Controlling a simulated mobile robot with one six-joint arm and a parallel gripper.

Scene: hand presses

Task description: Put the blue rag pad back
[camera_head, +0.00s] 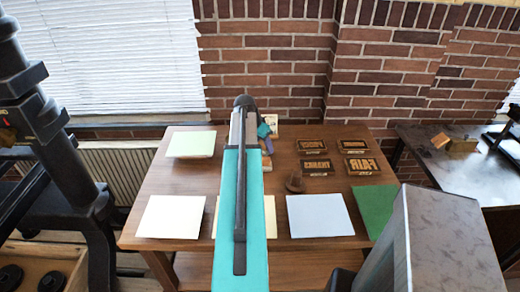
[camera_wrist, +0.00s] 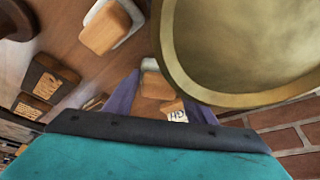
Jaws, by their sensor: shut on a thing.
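My teal arm reaches forward over the wooden table in the head view and hides most of my gripper (camera_head: 267,146). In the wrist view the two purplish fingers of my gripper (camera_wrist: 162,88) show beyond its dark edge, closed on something. The blue rag pad cannot be made out clearly; what I hold is largely hidden between the fingers. A tan block (camera_wrist: 155,86) with a pale part shows between the fingers. I cannot tell whether it is held or lies beyond them.
The table (camera_head: 150,185) bears pale sheets, a light-blue sheet (camera_head: 320,216), a green sheet (camera_head: 375,208), and several dark type blocks (camera_head: 363,165) at the right. A brass-rimmed round thing (camera_wrist: 235,45) fills the wrist view's upper right. A brick wall (camera_head: 270,70) stands behind.

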